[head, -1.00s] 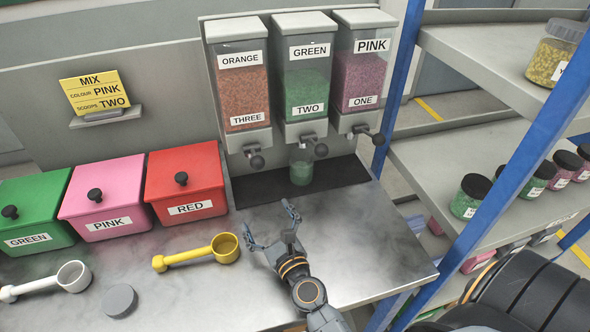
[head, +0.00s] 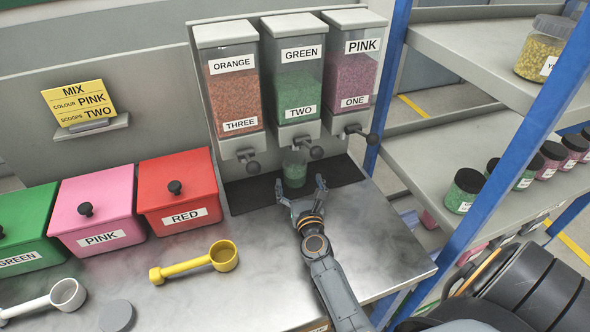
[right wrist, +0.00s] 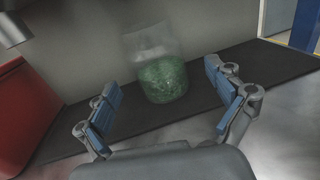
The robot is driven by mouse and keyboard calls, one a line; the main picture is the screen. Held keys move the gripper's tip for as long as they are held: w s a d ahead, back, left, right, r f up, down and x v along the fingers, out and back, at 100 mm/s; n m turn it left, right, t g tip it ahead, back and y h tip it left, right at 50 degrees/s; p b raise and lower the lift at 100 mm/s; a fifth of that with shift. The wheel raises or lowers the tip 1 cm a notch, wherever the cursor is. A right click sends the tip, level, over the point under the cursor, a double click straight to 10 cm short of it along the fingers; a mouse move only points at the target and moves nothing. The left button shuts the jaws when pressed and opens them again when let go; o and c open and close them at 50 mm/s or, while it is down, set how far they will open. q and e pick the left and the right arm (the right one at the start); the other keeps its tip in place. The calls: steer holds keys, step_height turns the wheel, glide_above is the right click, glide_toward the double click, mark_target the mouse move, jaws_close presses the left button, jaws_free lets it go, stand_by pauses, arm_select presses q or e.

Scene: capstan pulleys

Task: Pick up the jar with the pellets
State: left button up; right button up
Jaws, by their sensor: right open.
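The jar with green pellets (head: 294,173) stands upright on the black mat (head: 254,192) under the middle dispenser, GREEN. It is clear, with pellets in its lower part, and shows no lid. The right wrist view also shows the jar (right wrist: 163,78) straight ahead, between and beyond the fingertips. My right gripper (head: 300,190) is open and empty, just in front of the jar and apart from it. The right wrist view shows its blue finger pads (right wrist: 165,95) spread wide. My left gripper is not in view.
Dispenser knobs (head: 316,152) hang just above the jar. A red bin (head: 178,190), a pink bin (head: 97,208) and a green bin (head: 28,232) stand to the left. A yellow scoop (head: 195,263), a white scoop (head: 45,300) and a grey lid (head: 117,315) lie in front. A blue-post shelf (head: 470,155) stands right.

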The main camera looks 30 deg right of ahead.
mark_target(297, 175)
steer(key=x, duration=0.5)
steer(key=shift+a+r, duration=0.15)
steer(key=c, duration=1.3)
steer(key=shift+c, duration=0.6)
steer(key=shift+r+p, duration=0.15)
steer(key=shift+p, duration=0.2)
